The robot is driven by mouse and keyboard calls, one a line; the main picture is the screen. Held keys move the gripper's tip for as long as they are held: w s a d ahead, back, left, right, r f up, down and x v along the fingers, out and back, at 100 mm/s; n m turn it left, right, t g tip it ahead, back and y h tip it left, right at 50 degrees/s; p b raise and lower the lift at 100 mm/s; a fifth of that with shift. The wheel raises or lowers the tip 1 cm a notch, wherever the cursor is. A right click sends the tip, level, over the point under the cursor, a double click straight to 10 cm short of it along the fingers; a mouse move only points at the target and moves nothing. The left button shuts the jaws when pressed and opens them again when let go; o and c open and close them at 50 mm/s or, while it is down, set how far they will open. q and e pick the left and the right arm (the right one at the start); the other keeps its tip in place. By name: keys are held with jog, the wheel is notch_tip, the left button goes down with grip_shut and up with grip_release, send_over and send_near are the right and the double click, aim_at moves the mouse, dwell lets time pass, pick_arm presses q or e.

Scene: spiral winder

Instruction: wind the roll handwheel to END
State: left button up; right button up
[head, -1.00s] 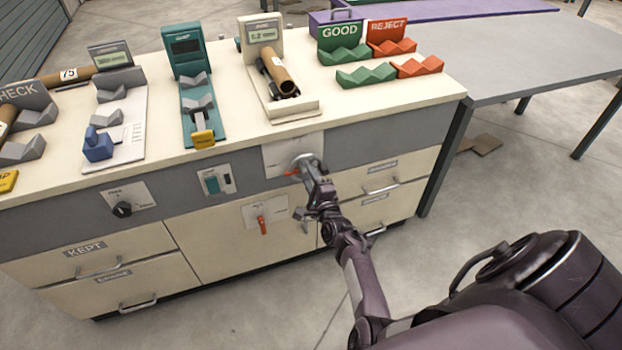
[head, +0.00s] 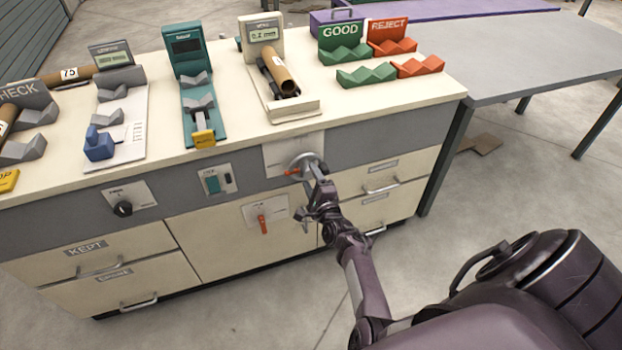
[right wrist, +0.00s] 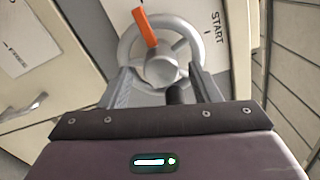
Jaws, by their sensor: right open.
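The roll handwheel (head: 301,160) is a small grey wheel on a pale plate on the front of the bench. In the right wrist view the silver wheel (right wrist: 128,45) has spokes, a round hub and an orange pointer (right wrist: 144,26) pointing up and slightly left. A dark knob (right wrist: 178,94) shows at the wheel's near side, between the fingers. The word START is printed right of the wheel; END is not visible. My right gripper (head: 315,171) is open in front of the wheel, and its two fingers (right wrist: 164,84) straddle the hub's lower side. My left gripper is out of view.
Below the wheel is a plate with a red lever (head: 263,224). A switch plate (head: 213,182) and a dial (head: 123,209) sit to the left. Drawers with handles lie below. The bench top (head: 225,140) carries gauges and the GOOD and REJECT racks.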

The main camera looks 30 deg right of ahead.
jog(key=p+v, duration=0.4)
jog(key=v, duration=0.3)
jog(key=shift+s, duration=0.2)
dwell(0.8)
jog(key=s+a+f+n+g+y, duration=0.2)
jog(key=s+a+f+n+g, duration=0.1)
jog(key=s+a+f+n, duration=0.4)
jog(key=s+a+f+n+g+y, duration=0.2)
jog(key=s+f+n+g, duration=0.15)
jog(key=f, duration=0.55)
jog(key=s+a+f+n+g+y, duration=0.2)
jog(key=s+a+f+n+g, duration=0.1)
jog(key=s+a+f+n, duration=0.4)
jog(key=s+d+f+n+g, duration=0.1)
jog(key=s+f+n+g, duration=0.2)
jog(key=s, duration=1)
jog(key=s+d+f+n+g+h, duration=0.1)
jog(key=s+f+n+g, duration=0.3)
jog(key=s, duration=0.9)
notch_tip(320, 180, down, 4)
jog(key=shift+d+r+n+h, duration=0.3)
jog(key=shift+d+n, duration=0.15)
jog(key=shift+n, duration=0.5)
